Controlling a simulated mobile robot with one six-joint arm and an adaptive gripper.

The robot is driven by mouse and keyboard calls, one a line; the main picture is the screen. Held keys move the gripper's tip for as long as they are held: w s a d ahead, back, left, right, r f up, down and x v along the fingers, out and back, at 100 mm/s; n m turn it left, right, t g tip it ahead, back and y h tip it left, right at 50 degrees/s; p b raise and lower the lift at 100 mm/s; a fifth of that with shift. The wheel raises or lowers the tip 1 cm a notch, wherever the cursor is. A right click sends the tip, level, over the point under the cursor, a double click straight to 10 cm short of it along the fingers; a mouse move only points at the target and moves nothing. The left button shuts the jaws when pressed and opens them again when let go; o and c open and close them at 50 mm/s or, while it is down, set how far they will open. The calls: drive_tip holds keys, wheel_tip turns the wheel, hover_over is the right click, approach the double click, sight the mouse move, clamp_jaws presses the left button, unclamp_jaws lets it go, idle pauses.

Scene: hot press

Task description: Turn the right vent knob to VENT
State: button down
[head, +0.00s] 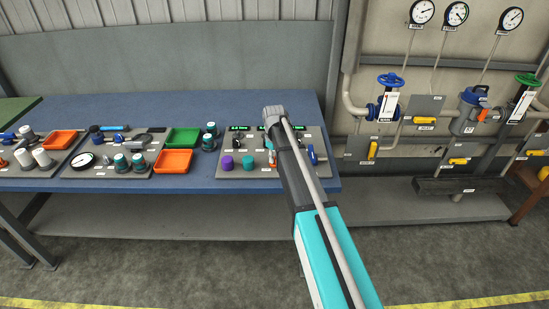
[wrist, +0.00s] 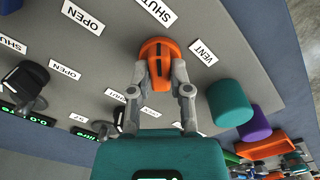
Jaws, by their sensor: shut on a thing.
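An orange knob (wrist: 157,50) stands on a grey panel (wrist: 225,60) in the wrist view. A SHUT label (wrist: 156,10) lies above it and a VENT label (wrist: 203,52) to its right. My gripper (wrist: 159,72) is shut on the orange knob, with one grey finger on each side. In the head view my arm reaches over the grey panel (head: 235,173) on the blue table and hides most of the knob area.
Black-handled valves (wrist: 25,80) with OPEN and SHUT labels stand left in the wrist view. A teal cylinder (wrist: 230,103) and a purple one (wrist: 254,130) stand close at right. In the head view, orange (head: 173,162) and green (head: 182,139) trays lie left, and wall piping with gauges is at right.

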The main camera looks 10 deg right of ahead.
drive_tip(key=shift+m, duration=0.3)
drive_tip(key=m, duration=0.3)
drive_tip(key=shift+m, duration=0.4)
drive_tip(key=m, duration=0.4)
drive_tip(key=shift+m, duration=0.3)
drive_tip(key=m, duration=0.4)
drive_tip(key=shift+m, duration=2.6)
drive_tip(key=c, duration=0.6)
unclamp_jaws()
drive_tip(key=shift+o, duration=0.2)
